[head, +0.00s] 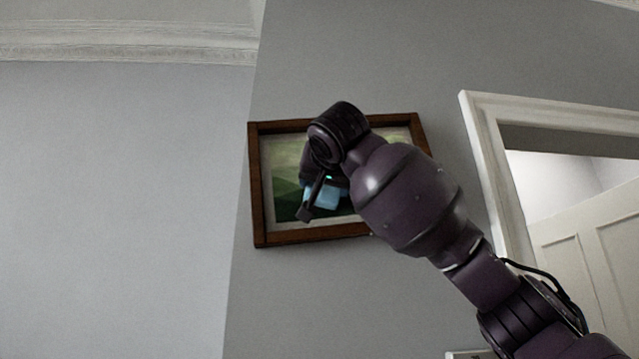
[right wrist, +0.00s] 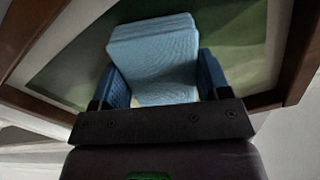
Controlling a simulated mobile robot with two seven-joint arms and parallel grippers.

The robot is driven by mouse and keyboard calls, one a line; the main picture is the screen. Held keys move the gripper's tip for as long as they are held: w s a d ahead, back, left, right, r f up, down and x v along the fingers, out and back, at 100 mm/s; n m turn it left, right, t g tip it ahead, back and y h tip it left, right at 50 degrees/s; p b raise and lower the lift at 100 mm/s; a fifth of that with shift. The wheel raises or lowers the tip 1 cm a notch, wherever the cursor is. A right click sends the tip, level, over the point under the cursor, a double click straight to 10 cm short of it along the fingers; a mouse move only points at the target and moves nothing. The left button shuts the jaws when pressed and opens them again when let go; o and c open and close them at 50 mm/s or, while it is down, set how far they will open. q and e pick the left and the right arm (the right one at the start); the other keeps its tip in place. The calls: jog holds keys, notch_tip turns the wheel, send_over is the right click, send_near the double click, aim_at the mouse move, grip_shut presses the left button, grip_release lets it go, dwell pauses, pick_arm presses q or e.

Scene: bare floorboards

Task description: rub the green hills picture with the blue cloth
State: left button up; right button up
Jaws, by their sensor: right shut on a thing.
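The green hills picture (head: 285,160) hangs on the grey wall in a brown wooden frame with a pale inner border. It also shows in the right wrist view (right wrist: 75,65). My right gripper (head: 318,196) is in front of the picture, and my right arm hides much of its middle and right side. The gripper is shut on the folded blue cloth (right wrist: 155,55), which sits between the two fingers and faces the picture. A part of the cloth shows in the head view (head: 328,194). I cannot tell whether the cloth touches the picture. My left gripper is not in view.
A white door frame (head: 485,150) with a pale door (head: 585,240) stands to the right of the picture. A wall corner runs just left of the picture. White moulding (head: 120,42) runs along the top left.

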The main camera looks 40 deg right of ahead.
jog(key=shift+s+d+r, duration=0.1)
jog(key=shift+s+d, duration=0.15)
jog(key=shift+d, duration=0.2)
jog(key=shift+s+d, duration=0.2)
jog(key=shift+d, duration=0.25)
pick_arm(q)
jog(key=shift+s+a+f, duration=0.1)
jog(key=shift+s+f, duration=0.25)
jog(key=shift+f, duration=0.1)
pick_arm(e)
jog(key=shift+s+d+r, duration=0.15)
jog(key=shift+s+d, duration=0.15)
jog(key=shift+d, duration=0.1)
jog(key=shift+d, duration=0.15)
pick_arm(q)
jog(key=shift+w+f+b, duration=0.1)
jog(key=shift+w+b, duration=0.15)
jog(key=shift+b, duration=0.15)
pick_arm(e)
jog(key=shift+s+d+r, duration=0.1)
jog(key=shift+s+d, duration=0.35)
jog(key=shift+d, duration=0.25)
jog(key=shift+s+d+r, duration=0.1)
jog(key=shift+s+d, duration=0.35)
jog(key=shift+d, duration=0.2)
jog(key=shift+s+d, duration=0.1)
